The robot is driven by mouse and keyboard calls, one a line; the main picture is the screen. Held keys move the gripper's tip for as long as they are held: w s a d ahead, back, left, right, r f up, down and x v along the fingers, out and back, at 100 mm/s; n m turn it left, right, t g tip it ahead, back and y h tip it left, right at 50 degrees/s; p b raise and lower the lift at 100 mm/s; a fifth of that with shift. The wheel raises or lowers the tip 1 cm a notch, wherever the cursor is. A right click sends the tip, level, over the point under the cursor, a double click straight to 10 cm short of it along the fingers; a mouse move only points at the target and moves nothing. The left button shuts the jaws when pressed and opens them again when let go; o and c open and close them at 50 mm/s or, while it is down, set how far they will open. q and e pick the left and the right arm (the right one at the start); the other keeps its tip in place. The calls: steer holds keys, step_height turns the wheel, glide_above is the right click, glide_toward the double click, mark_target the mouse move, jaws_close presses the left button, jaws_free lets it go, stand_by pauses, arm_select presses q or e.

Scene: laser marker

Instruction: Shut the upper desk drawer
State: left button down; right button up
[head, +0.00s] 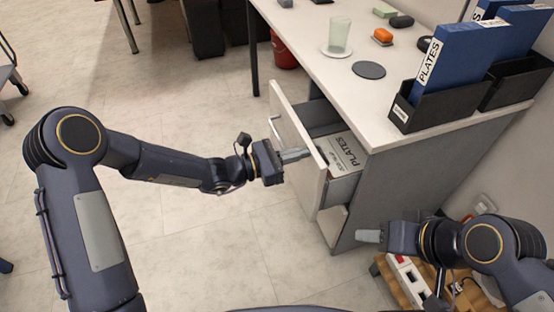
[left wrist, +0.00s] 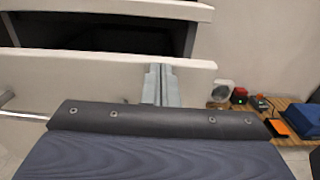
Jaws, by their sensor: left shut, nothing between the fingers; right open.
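The upper desk drawer (head: 297,142) is pulled out, with its white front standing away from the grey desk body. A sheet or folder marked PLATES lies inside it. My left gripper (head: 305,154) is shut and empty, its fingertips at the outer face of the drawer front. In the left wrist view the fingers (left wrist: 160,84) point at the pale drawer front (left wrist: 95,75), below its top edge; I cannot tell whether they touch. A dark gap shows above that edge. My right gripper (head: 368,236) is open and empty, low beside the desk's near side.
The desk top (head: 330,60) holds a glass (head: 339,36), a dark round coaster (head: 369,70), an orange item (head: 382,35) and black holders with blue PLATES binders (head: 448,62). A lower drawer front (head: 332,222) shows underneath. A wooden board with small devices (head: 405,280) lies at lower right.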

arm_select(q)
steer(key=b+x, duration=0.1)
steer(key=x, duration=1.1)
steer(key=shift+d+r, duration=0.2)
